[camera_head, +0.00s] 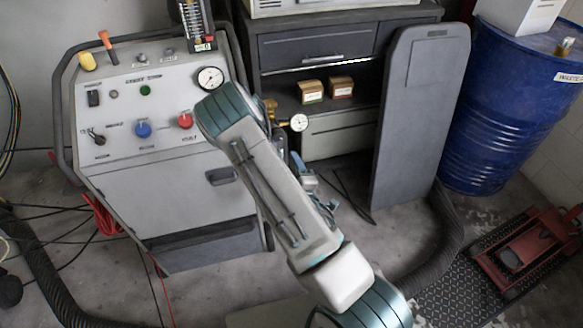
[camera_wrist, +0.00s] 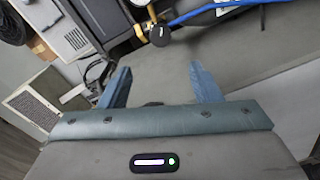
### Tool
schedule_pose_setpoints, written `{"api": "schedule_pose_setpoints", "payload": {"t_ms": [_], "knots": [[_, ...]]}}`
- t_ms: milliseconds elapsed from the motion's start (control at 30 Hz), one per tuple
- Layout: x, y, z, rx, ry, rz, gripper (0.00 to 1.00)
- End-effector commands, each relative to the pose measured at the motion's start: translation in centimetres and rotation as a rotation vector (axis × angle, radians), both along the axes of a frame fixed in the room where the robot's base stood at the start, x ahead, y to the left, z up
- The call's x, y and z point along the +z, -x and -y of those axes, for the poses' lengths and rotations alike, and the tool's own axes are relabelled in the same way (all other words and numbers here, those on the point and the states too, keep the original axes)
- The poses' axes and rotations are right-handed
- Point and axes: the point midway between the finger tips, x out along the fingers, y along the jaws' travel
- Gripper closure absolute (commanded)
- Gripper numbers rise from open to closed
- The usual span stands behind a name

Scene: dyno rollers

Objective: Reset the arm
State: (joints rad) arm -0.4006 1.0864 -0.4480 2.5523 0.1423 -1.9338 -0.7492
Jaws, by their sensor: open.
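My gripper (camera_wrist: 160,88) shows in the wrist view with its two blue-grey fingers spread apart and nothing between them. In the head view my arm rises from the bottom right and bends in front of the grey test cart. The gripper is mostly hidden behind the arm there. A bluish piece shows just right of the arm, and I cannot tell if it is a finger. In the wrist view, a gauge with a blue hose (camera_wrist: 230,8) lies beyond the fingers.
The grey test cart (camera_head: 165,195) with knobs and gauges stands at left. A dark cabinet (camera_head: 318,45) holds two small boxes (camera_head: 312,92). A grey panel (camera_head: 420,120) leans beside a blue drum (camera_head: 515,100). A red floor jack (camera_head: 530,250) lies at right. Cables and a thick hose (camera_head: 45,265) cross the floor.

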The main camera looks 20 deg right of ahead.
Motion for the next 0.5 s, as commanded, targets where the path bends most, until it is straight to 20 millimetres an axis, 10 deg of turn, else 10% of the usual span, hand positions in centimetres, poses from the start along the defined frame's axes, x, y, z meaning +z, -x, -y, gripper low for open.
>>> {"api": "schedule_pose_setpoints", "payload": {"t_ms": [500], "knots": [[1.5, -1.3, 0.7, -0.073, -0.105, -0.066, 0.43]]}}
